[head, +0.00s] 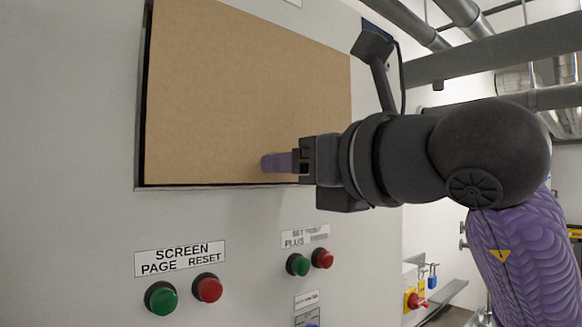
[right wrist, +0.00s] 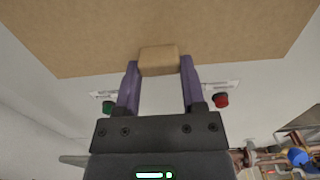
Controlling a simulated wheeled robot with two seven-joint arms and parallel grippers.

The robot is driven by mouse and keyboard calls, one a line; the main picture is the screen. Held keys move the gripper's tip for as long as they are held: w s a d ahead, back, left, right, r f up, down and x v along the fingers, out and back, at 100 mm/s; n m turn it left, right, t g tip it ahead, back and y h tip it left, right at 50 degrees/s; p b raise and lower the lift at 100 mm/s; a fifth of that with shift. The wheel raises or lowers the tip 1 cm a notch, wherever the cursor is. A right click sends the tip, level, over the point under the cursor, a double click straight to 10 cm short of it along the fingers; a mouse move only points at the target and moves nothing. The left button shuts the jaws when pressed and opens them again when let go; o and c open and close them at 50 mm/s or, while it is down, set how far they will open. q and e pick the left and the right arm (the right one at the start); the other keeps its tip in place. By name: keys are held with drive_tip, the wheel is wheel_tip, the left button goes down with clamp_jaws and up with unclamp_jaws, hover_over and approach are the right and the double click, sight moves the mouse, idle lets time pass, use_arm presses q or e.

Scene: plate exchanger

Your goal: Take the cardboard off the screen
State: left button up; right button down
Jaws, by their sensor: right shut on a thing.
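The brown cardboard (head: 235,85) covers the screen opening in the grey cabinet front; the screen itself is hidden. A dark gap shows along its left and lower edges. My right gripper (head: 277,162) is at the lower right part of the cardboard. In the right wrist view, the purple fingers of this gripper (right wrist: 160,75) are on either side of a small light-brown block (right wrist: 159,60) on the face of the cardboard (right wrist: 230,30), and are shut on it. My left gripper is not in view.
Below the cardboard, the cabinet panel (head: 80,240) carries green (head: 161,297) and red (head: 208,288) buttons with labels, and another such pair to the right. Pipes (head: 405,22) run at the upper right. A yellow and red switch (head: 415,299) is at lower right.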

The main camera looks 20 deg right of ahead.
drive_tip(key=b+v, duration=0.2)
drive_tip(key=v, duration=0.9)
drive_tip(key=shift+s, duration=0.2)
